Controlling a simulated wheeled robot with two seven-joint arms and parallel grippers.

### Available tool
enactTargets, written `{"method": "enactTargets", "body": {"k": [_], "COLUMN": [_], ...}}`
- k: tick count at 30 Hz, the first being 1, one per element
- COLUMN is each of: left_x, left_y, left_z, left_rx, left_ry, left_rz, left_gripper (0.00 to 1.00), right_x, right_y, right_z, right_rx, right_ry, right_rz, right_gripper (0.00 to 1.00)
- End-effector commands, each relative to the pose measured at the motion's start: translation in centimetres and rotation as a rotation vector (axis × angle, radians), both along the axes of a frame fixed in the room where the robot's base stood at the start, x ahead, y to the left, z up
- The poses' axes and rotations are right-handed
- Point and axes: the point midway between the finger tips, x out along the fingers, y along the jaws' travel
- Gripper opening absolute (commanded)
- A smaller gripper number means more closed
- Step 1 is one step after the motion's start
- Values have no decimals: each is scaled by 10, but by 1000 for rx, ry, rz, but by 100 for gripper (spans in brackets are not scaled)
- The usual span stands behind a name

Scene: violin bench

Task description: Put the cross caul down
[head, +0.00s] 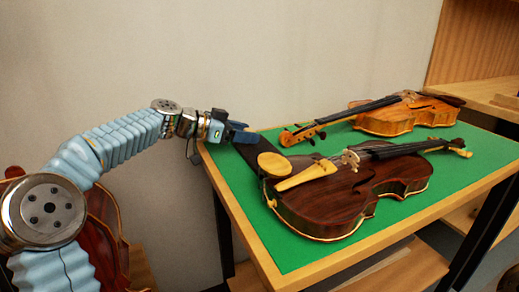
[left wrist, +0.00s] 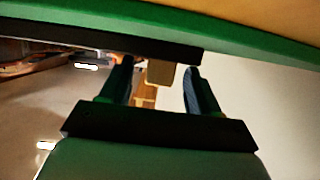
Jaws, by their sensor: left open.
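A dark flat bar, which looks like the cross caul (head: 249,153), lies at the left end of the green bench top, between my left gripper and the dark violin (head: 330,195). Its far side is hidden by the violin's chin rest. My left gripper (head: 241,132) is open at the bar's outer end, by the bench's left edge. In the left wrist view a dark bar (left wrist: 100,42) crosses ahead of the open fingers (left wrist: 158,85). A small tan block (left wrist: 160,72) shows between the fingertips; I cannot tell whether they touch it. My right gripper is not in view.
A lighter orange violin (head: 395,118) lies behind the dark one on the green mat (head: 290,248). Wooden shelving (head: 475,45) stands at the back right. More violin bodies (head: 105,225) show at the lower left. The front left of the mat is clear.

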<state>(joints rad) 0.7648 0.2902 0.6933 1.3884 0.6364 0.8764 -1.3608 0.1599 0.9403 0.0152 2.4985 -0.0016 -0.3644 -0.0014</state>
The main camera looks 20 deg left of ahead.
Motion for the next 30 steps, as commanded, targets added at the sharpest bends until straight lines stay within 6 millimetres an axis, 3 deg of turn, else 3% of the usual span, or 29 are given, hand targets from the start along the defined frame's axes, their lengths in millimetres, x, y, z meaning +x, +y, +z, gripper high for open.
{"method": "enactTargets", "body": {"k": [7, 19, 26, 30], "left_x": [1, 1, 1, 1], "left_y": [-1, -1, -1, -2], "left_z": [-1, -1, 1, 16], "left_rx": [0, 0, -1, 0], "left_ry": [0, 0, -1, -4], "left_rz": [0, 0, 0, -2], "left_gripper": [60, 0, 0, 0], "right_x": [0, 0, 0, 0], "right_y": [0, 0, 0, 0], "right_z": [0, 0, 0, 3], "right_rx": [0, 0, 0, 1], "right_ry": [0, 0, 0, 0], "right_rz": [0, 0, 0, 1], "right_gripper": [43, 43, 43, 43]}}
